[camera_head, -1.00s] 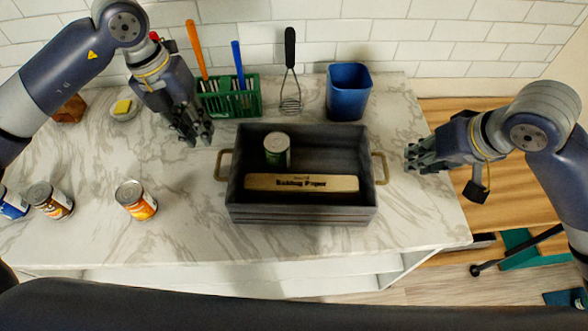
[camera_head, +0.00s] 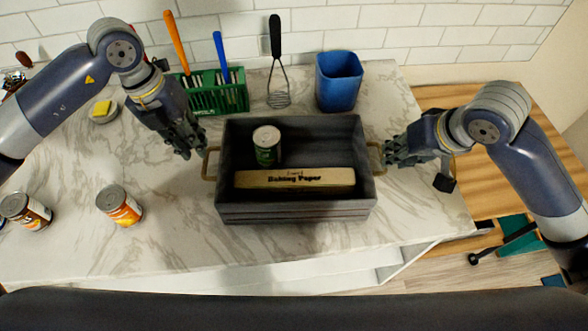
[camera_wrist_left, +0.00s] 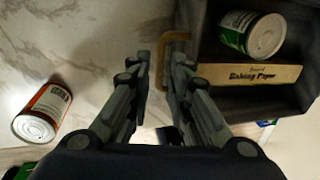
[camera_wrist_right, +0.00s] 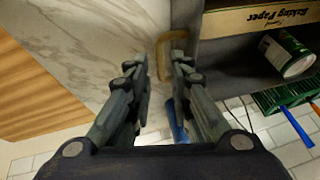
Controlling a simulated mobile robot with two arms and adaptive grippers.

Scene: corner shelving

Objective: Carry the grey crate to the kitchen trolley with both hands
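The grey crate (camera_head: 296,213) stands on the marble counter with a brass handle on each end. A green can (camera_head: 266,146) and a baking paper box (camera_head: 294,179) lie inside it. My left gripper (camera_head: 187,152) is open just beside the left handle (camera_head: 210,163); in the left wrist view the handle (camera_wrist_left: 176,75) shows just past and between its fingertips. My right gripper (camera_head: 388,152) is open at the right handle (camera_head: 375,158); in the right wrist view that handle (camera_wrist_right: 163,55) lies between and just beyond the fingertips. The kitchen trolley cannot be made out.
A green utensil basket (camera_head: 215,93), a whisk (camera_head: 278,75) and a blue bin (camera_head: 338,81) stand behind the crate. An orange-labelled can (camera_head: 119,205) and a brown-labelled can (camera_head: 26,211) stand at the left. A wooden surface (camera_head: 455,107) lies right of the counter.

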